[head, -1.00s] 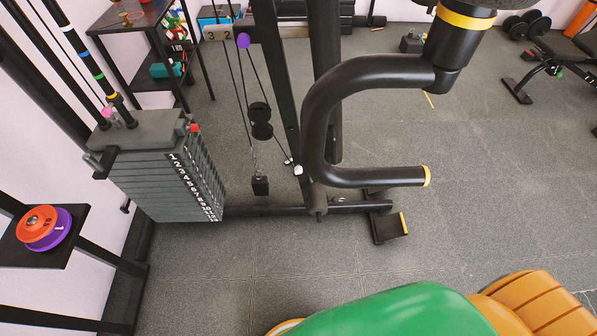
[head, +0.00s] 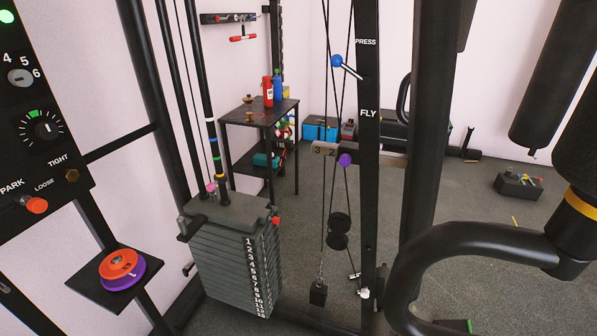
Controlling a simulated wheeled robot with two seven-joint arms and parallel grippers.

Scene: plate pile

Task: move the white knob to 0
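A control panel (head: 60,105) stands at the left edge, partly cut off by the frame. On it is a round whitish-grey knob (head: 20,76) with a dark mark in its middle. Neither of my grippers is in view.
The panel also has a green light (head: 7,17) and an orange-red knob (head: 36,205) near PARK, LOOSE and TIGHT. A shelf holds orange and purple discs (head: 121,268). A weight stack (head: 235,255) and a black upright (head: 368,150) stand right of it.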

